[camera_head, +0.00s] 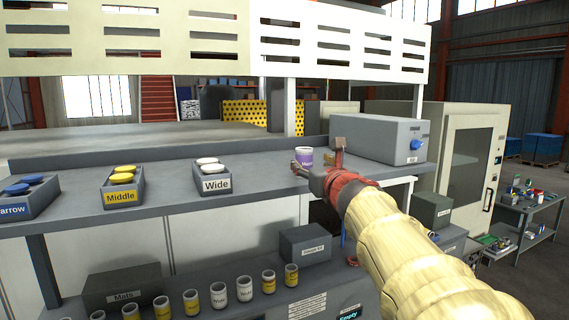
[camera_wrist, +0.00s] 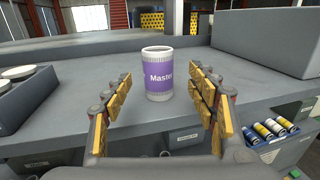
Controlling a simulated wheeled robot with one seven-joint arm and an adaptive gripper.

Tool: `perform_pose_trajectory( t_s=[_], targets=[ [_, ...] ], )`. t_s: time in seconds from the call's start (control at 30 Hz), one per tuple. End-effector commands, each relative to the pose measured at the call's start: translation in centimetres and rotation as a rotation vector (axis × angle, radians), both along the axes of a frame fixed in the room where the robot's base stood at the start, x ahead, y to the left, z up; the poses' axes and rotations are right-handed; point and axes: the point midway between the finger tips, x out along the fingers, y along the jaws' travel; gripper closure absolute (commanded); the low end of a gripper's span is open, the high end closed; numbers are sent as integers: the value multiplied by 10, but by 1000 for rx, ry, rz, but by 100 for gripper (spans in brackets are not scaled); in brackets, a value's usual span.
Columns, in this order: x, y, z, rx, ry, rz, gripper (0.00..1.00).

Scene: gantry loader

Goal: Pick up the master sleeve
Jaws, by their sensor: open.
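The master sleeve (camera_wrist: 158,76) is a white cylinder with a purple band reading "Master". It stands upright on the grey bench top, ahead of my gripper and centred between its fingers in the wrist view. In the head view the sleeve (camera_head: 304,156) shows near the front edge of the bench, just beyond my gripper (camera_head: 318,168). In the wrist view my gripper (camera_wrist: 160,112) is open, with one yellow-padded finger on each side and nothing between the pads. The sleeve appears apart from both fingers.
Bins marked Wide (camera_head: 216,184), Middle (camera_head: 122,196) and Narrow (camera_head: 28,204) hold discs on the bench to the left. A grey box with a blue knob (camera_head: 380,138) stands to the right. Several labelled sleeves (camera_head: 245,290) stand on the lower shelf. Bench around the master sleeve is clear.

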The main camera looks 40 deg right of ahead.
Motion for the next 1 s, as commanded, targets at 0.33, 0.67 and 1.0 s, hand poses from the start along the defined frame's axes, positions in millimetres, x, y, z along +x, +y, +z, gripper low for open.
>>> perform_pose_trajectory(
  t_s=[0.33,0.67,1.0],
  targets=[
    [38,-15,3,6,0,1,42],
    [65,-28,4,4,-1,-1,42],
    [64,-28,3,5,-1,-1,51]
  ],
)
